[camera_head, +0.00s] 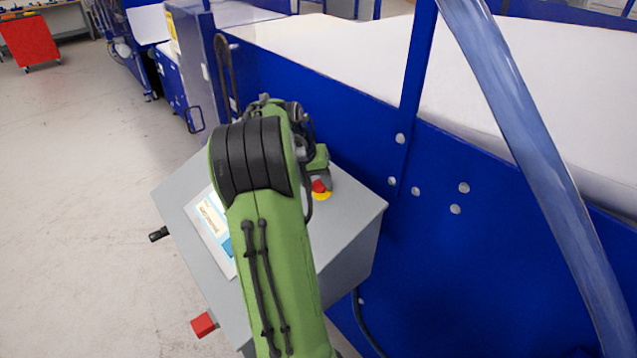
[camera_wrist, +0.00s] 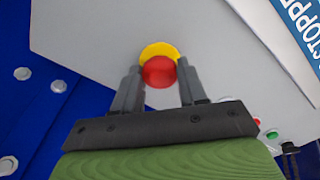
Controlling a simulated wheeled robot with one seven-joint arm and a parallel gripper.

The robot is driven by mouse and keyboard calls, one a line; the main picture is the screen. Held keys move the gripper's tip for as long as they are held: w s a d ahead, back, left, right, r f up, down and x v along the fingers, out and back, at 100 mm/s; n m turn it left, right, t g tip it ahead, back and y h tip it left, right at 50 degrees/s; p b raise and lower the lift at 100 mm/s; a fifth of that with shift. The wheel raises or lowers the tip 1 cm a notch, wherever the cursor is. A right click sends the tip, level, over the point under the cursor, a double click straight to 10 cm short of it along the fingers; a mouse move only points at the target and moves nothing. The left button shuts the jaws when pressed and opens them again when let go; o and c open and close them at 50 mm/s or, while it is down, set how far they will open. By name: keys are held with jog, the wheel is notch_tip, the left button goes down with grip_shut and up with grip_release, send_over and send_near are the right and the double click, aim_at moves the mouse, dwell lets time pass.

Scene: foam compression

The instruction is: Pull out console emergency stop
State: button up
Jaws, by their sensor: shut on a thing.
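The emergency stop is a red round button (camera_head: 319,186) on a yellow disc (camera_head: 322,196), set in the top of the grey console (camera_head: 345,215). In the wrist view the red button (camera_wrist: 159,71) lies between the two dark fingers of my gripper (camera_wrist: 159,82), with the yellow disc (camera_wrist: 160,49) showing beyond it. My gripper is shut on the red button. In the head view my green arm covers much of the console top, and the fingers are mostly hidden behind the wrist.
A screen (camera_head: 208,222) sits on the console beside my arm. A blue machine wall (camera_head: 460,270) stands close on the right.

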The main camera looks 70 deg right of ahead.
jog(key=shift+w+a+r+p, duration=0.1)
jog(key=shift+r+p, duration=0.2)
jog(key=shift+r, duration=0.05)
dwell(0.3)
jog(key=o, duration=1.8)
jog(key=p+v, duration=0.3)
jog(key=v, duration=0.4)
